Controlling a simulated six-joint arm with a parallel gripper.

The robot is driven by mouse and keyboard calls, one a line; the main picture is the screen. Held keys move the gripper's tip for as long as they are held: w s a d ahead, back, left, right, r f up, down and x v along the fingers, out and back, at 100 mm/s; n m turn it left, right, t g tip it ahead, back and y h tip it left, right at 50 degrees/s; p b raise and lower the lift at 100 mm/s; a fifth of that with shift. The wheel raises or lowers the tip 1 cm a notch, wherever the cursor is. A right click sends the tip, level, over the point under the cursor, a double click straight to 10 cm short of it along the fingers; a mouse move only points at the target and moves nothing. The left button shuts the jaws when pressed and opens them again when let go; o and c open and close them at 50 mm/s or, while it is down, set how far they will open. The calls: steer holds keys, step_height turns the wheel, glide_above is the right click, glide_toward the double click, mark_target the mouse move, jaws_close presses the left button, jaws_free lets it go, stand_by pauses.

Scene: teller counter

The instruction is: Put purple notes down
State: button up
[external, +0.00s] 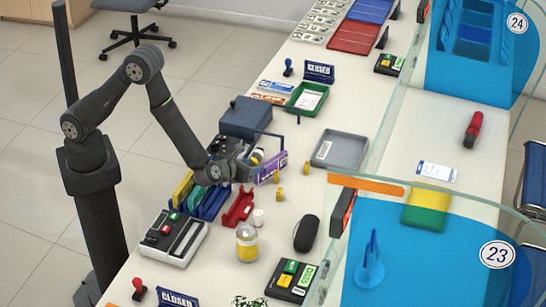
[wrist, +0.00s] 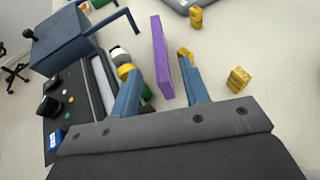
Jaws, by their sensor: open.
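The purple notes (external: 270,167) stand on edge as a slim upright bundle on the white counter, right of the dark box. In the wrist view the purple notes (wrist: 161,58) show between the two blue fingers of my gripper (wrist: 156,72), with a visible gap on each side. My gripper (external: 250,163) is open and low over the counter beside the bundle. The bundle's lower edge is partly hidden in the external view, so I cannot tell its exact contact with the counter there.
Small yellow stacks (wrist: 238,78) stand to the right. A grey tray (external: 340,149), red holder (external: 238,207) and bottle (external: 247,243) are nearby. Some counter right of the bundle is bare.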

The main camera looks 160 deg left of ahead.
mark_target(271, 161)
steer(key=x, duration=0.9)
steer(key=shift+s+r, duration=0.1)
steer(key=shift+r, duration=0.05)
jaws_close()
